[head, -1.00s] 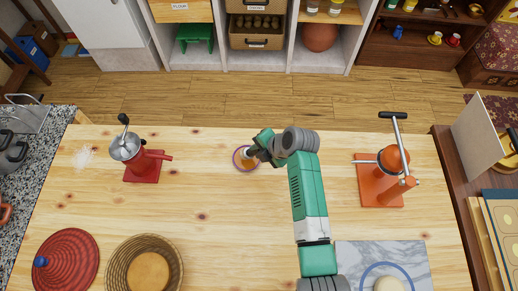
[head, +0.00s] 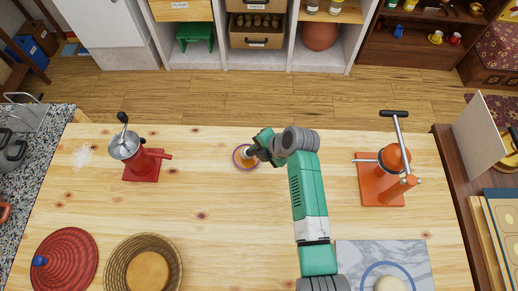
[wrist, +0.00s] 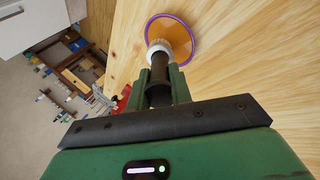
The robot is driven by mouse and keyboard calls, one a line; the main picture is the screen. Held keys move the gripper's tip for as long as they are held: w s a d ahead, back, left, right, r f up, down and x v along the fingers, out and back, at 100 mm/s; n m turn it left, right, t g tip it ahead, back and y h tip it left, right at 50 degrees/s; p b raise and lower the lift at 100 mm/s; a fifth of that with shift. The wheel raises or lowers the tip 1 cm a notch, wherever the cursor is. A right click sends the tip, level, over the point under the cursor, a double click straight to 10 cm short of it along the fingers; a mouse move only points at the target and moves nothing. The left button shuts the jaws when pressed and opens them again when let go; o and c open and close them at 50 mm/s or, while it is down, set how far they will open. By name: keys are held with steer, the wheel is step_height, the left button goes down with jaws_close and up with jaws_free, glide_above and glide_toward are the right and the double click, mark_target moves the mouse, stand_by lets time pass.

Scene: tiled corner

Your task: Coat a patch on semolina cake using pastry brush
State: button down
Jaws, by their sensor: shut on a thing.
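My gripper (head: 257,147) is at the middle back of the wooden table, shut on the pastry brush. In the wrist view, the brush's dark handle (wrist: 160,75) is between the fingers and its pale head (wrist: 158,47) points into a small bowl (wrist: 191,39). This bowl has a purple rim and amber contents; in the head view the bowl (head: 237,163) is partly covered by the brush and gripper. I cannot tell whether the bristles touch the contents. A pale round piece (head: 390,284), possibly the semolina cake, is on a blue-ringed plate (head: 366,278), cut off by the front edge.
The plate is on a marble slab (head: 415,250). A tan round (head: 147,271) lies in a wicker basket (head: 112,256), beside a red woven lid (head: 70,255). A red grinder (head: 140,165) stands left, an orange press (head: 382,185) right. The table's middle is clear.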

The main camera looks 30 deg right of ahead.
steer(key=shift+f+b, duration=0.55)
steer(key=shift+b, duration=0.1)
stand_by(1.5)
steer(key=shift+r+p, duration=2.35)
steer(key=shift+r, duration=1.3)
